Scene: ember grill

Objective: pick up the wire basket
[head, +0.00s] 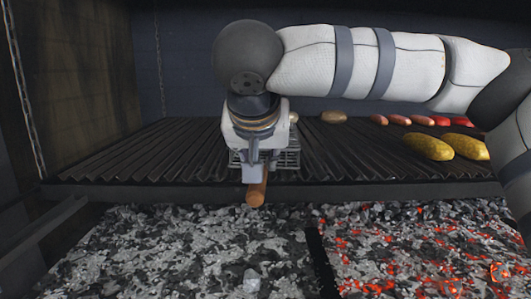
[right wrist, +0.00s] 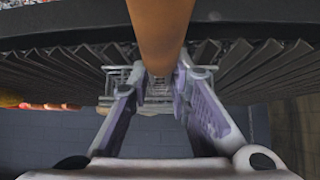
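The wire basket (head: 290,158) sits on the front part of the dark ridged grill grate, partly hidden behind my gripper. Its wooden handle (head: 256,192) points toward me, out over the grate's front edge. My right gripper (head: 256,172) reaches down over the handle. In the right wrist view the handle (right wrist: 161,30) runs between the two fingers (right wrist: 160,78), which close in on both its sides near the basket end. The basket's wires (right wrist: 158,90) show just beyond the fingertips. The basket appears to rest on the grate. My left gripper is not in view.
Two yellow pieces of food (head: 430,147) lie on the grate (head: 130,160) at the right, with several red pieces (head: 420,120) behind them. A tan round item (head: 333,117) lies at the back. Grey coals lie below in front, glowing at right. The grate's left side is clear.

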